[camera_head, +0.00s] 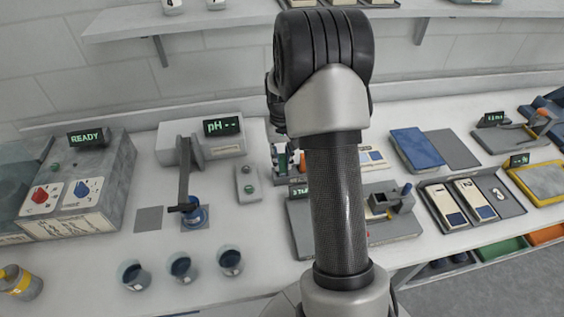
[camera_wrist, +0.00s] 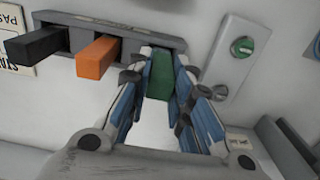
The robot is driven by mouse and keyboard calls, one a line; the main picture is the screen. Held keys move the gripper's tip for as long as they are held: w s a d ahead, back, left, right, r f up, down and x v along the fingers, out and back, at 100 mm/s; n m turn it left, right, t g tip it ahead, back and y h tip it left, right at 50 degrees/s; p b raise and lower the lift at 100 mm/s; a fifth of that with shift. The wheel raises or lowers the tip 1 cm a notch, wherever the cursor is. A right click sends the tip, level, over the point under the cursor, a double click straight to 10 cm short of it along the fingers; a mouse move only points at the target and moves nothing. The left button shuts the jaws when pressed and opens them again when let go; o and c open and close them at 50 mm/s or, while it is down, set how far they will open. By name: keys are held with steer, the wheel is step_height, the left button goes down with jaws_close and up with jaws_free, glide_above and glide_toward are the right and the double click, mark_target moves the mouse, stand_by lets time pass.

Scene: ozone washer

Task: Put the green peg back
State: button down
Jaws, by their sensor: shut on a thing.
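In the wrist view my gripper (camera_wrist: 162,62) is shut on the green peg (camera_wrist: 160,76), with a blue-and-white finger on either side. The green peg's far end is at the right end of the grey rack (camera_wrist: 110,28). I cannot tell whether the peg sits in a slot or only in front of it. An orange peg (camera_wrist: 97,56) and a black peg (camera_wrist: 40,45) stick out of the rack to the left of it.
A grey box with a green knob (camera_wrist: 242,46) is right of the rack. In the head view a READY machine (camera_head: 75,185), a pH meter (camera_head: 222,127) and several dark cups (camera_head: 181,268) stand left. Trays (camera_head: 470,200) fill the right. A shelf (camera_head: 130,25) hangs above.

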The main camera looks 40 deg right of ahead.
steer(key=shift+f, duration=0.5)
steer(key=shift+f, duration=0.15)
steer(key=c, duration=1.4)
jaws_free()
steer(key=shift+c, duration=0.2)
